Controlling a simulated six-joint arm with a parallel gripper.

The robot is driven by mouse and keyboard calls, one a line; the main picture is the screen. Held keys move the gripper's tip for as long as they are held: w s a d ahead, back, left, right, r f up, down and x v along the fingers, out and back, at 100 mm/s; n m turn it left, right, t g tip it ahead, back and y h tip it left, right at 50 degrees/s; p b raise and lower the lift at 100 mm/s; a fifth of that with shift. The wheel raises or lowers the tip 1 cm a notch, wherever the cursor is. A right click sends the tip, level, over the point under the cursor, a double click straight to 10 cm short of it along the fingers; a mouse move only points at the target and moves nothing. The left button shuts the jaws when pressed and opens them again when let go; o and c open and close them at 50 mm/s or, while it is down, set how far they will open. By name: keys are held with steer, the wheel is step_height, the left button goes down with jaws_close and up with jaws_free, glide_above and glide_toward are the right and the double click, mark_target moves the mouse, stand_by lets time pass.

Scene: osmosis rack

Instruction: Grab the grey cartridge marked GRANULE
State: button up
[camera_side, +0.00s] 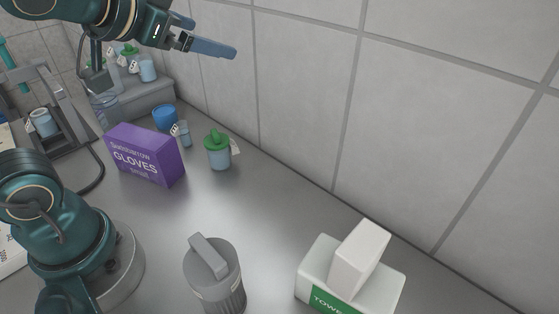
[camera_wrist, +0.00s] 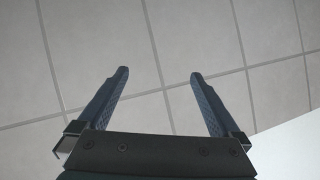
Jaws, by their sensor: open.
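A grey canister-like cartridge (camera_side: 215,282) with a bar handle on its lid stands upright at the bottom centre of the side view. A pale label strip shows on its side, but I cannot read GRANULE on it. My gripper (camera_side: 213,37) is high at the upper left of the side view, in front of the tiled wall and far from the grey cartridge. In the wrist view my gripper (camera_wrist: 159,74) has its two fingers apart, with only wall tiles between them. The cartridge is not in the wrist view.
A white towel box (camera_side: 330,272) stands right of the cartridge. A purple gloves box (camera_side: 146,154), a green-lidded jar (camera_side: 218,151) and a blue cup (camera_side: 165,117) stand farther back. A grey rack frame (camera_side: 45,105) is at left. The counter between jar and towel box is clear.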

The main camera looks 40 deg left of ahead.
steer(key=w+d+r+m+t+h, duration=0.2)
steer(key=w+d+r+m+t, duration=0.1)
steer(key=w, duration=0.1)
steer(key=d+f+m+g+h, duration=0.2)
steer(key=d+m+h, duration=0.8)
steer(key=d+h, duration=0.15)
steer(key=s+d+f+m+g+h, duration=0.1)
steer(key=s+f+m+g, duration=0.1)
steer(key=s+g, duration=0.3)
steer(key=s+d+f+m+g+h, duration=0.1)
steer(key=s+f+m+g, duration=0.1)
steer(key=s+g, duration=0.3)
steer(key=s+d+f+m+g+h, duration=0.1)
steer(key=s+f+m+g, duration=0.1)
steer(key=s+g, duration=0.4)
steer(key=shift+s+f+m, duration=0.15)
steer(key=shift+s+f, duration=0.25)
steer(key=shift+s, duration=0.45)
steer(key=shift+s+f+m, duration=0.15)
steer(key=shift+s+f, duration=0.2)
steer(key=shift+s, duration=0.5)
glide_toward(227, 299)
steer(key=d, duration=0.2)
steer(key=s+d, duration=0.1)
steer(key=d, duration=0.1)
steer(key=shift+f, duration=0.85)
steer(key=shift+x, duration=2.5)
